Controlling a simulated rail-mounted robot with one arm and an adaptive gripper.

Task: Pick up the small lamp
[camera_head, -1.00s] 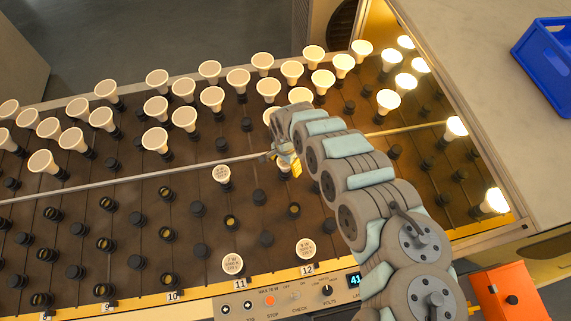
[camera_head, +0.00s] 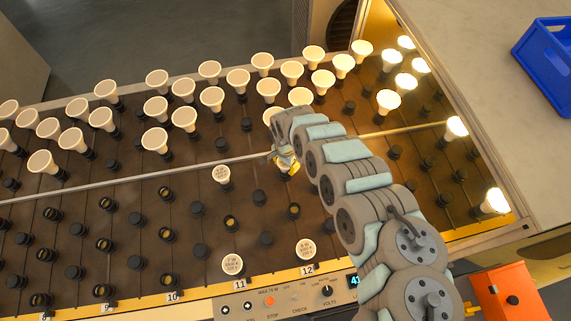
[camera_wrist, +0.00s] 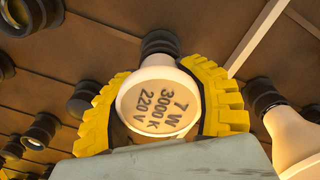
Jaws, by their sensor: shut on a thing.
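My gripper (camera_wrist: 158,105) has its yellow ribbed fingers closed around a small lamp (camera_wrist: 158,108) in the wrist view. The lamp has a round cream face marked "7 W 3000 K 220 V". Its far end lines up with a black socket (camera_wrist: 158,42); I cannot tell whether it is still seated. In the head view my gripper (camera_head: 288,166) is low over the board, and my arm hides most of the lamp there. Other small lamps stand in sockets: one (camera_head: 221,174) left of my gripper and two (camera_head: 232,264) (camera_head: 305,250) near the front edge.
Larger lamps (camera_head: 212,97) stand in rows at the back, and lit ones (camera_head: 495,201) at the right. Another lamp (camera_wrist: 295,140) is close to my right finger. A rail (camera_head: 120,180) crosses the board. A blue crate (camera_head: 545,60) and an orange box (camera_head: 508,292) are at the right.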

